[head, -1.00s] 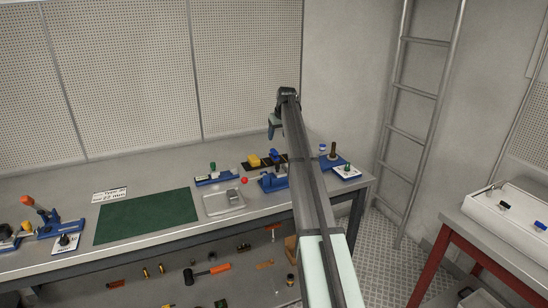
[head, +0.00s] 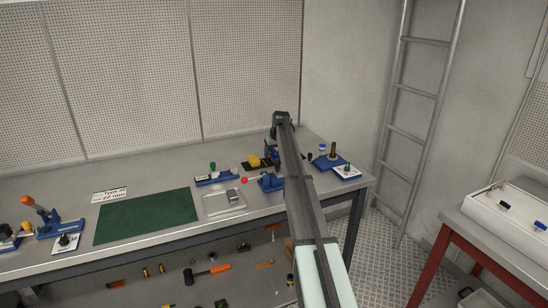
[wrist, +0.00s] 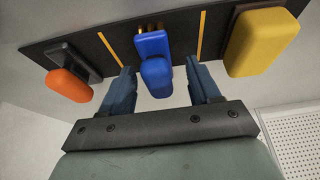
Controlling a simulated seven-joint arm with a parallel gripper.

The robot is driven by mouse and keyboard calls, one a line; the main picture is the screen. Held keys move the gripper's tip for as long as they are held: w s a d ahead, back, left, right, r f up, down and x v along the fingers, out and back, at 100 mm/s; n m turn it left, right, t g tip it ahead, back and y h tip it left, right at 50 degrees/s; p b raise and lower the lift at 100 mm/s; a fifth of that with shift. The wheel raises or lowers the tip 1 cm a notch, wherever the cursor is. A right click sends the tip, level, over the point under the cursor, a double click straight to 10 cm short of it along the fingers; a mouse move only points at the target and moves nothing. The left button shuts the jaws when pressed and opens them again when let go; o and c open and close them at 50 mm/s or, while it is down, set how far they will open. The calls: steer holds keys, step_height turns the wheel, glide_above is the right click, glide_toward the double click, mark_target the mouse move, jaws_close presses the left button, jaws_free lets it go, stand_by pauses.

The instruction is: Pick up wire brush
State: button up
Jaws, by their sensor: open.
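In the wrist view, a blue-handled tool (wrist: 155,75) with small brass-coloured bits at its far end lies on a black strip (wrist: 82,48). It looks like the wire brush, though its head is mostly hidden. My gripper (wrist: 160,70) is open, with one blue finger on each side of the blue handle. The fingers look apart from it, and I cannot tell how far above the strip they are.
On the same strip, an orange-ended tool (wrist: 68,85) lies to the left and a yellow block (wrist: 262,42) to the right, with yellow lines between the places. In the head view, a blue fixture (head: 270,182) and a metal tray (head: 224,203) stand nearer on the bench.

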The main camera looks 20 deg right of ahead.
steer(key=shift+w+f, duration=0.2)
steer(key=shift+f, duration=0.3)
steer(key=shift+c, duration=0.2)
jaws_close()
steer(key=shift+r, duration=0.15)
